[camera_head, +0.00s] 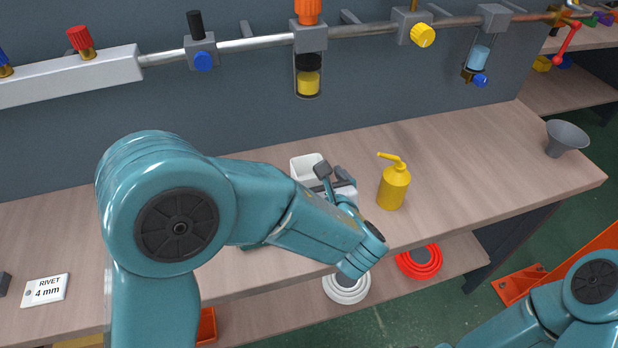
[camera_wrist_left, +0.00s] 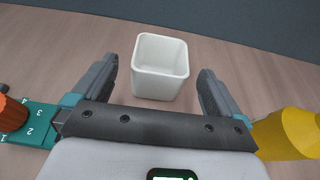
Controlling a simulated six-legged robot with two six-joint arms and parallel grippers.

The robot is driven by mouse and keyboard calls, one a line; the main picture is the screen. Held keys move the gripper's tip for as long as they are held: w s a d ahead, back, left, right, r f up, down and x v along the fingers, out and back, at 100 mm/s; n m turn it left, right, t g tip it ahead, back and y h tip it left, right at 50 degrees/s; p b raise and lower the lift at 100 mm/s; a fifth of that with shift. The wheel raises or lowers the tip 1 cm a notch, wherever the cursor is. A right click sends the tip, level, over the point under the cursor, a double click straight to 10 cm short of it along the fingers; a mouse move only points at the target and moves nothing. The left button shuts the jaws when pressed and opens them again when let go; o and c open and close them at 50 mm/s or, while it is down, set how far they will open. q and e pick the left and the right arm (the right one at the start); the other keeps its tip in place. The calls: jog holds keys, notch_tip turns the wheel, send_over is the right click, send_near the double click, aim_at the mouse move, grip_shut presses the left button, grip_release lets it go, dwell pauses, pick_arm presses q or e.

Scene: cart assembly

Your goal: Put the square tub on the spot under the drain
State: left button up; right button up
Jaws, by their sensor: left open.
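The white square tub (camera_head: 304,165) stands upright on the wooden bench, partly hidden by my left gripper (camera_head: 333,177) in the head view. In the left wrist view the empty tub (camera_wrist_left: 160,72) stands ahead, between the open fingers of my left gripper (camera_wrist_left: 159,78) as seen there. Gaps show on both sides, with no contact visible. Above the bench, a pipe holds a sight glass with yellow liquid (camera_head: 308,84) and another with blue liquid (camera_head: 478,58). I cannot tell which is the drain, and no marked spot is clear. My right gripper is out of view.
A yellow pump bottle (camera_head: 394,186) stands close to the right of my left gripper. A grey funnel (camera_head: 566,138) sits at the bench's right end. A teal numbered block (camera_wrist_left: 36,124) with an orange piece is at left in the wrist view. Bench between bottle and funnel is clear.

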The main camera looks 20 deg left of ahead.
aim_at(306, 161)
pick_arm(q)
jog(key=x, duration=0.6)
jog(key=shift+p, duration=0.35)
jog(key=shift+s+r, duration=0.1)
jog(key=c, duration=0.9)
jog(key=shift+c, duration=0.6)
jog(key=shift+d+r, duration=0.15)
jog(key=shift+r, duration=0.05)
